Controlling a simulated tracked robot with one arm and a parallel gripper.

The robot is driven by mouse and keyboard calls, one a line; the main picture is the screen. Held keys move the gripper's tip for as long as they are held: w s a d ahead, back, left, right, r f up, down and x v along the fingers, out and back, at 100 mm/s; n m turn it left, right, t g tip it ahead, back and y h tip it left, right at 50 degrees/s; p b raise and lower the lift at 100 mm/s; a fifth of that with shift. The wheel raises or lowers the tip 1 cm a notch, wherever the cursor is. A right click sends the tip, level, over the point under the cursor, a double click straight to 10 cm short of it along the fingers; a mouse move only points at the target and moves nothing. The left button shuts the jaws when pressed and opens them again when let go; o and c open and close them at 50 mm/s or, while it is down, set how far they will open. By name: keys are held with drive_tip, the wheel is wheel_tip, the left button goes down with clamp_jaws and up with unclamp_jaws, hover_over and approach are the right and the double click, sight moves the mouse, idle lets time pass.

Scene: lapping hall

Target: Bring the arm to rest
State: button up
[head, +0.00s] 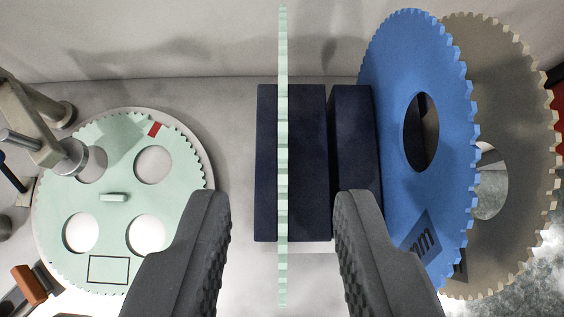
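My gripper (281,215) shows at the bottom of the head view, with its two dark ridged fingers spread wide apart. Nothing is held between them. A thin pale green toothed disc (283,140), seen edge-on, stands upright in line with the gap between the fingers. I cannot tell how far the fingertips are from the disc's edge.
A pale green toothed wheel (118,180) with round holes lies flat on a round plate at left, under a metal arm-like fixture (40,135). At right, a blue toothed disc (400,110) and a beige toothed disc (515,130) stand beside a second navy block (355,140).

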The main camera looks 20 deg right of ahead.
drive_tip(key=s+a+r+n+t+y+b, duration=0.1)
drive_tip(key=s+a+r+t, duration=0.2)
drive_tip(key=a+r, duration=0.8)
drive_tip(key=s+a+r+n+t+y+b, duration=0.1)
drive_tip(key=s+a+r+n+t, duration=0.1)
drive_tip(key=s+a+r, duration=0.4)
drive_tip(key=a+r+t, duration=0.1)
drive_tip(key=a+r, duration=0.4)
drive_tip(key=r, duration=0.8)
drive_tip(key=shift+r+t, duration=0.15)
drive_tip(key=shift+t, duration=0.25)
drive_tip(key=shift+s, duration=0.1)
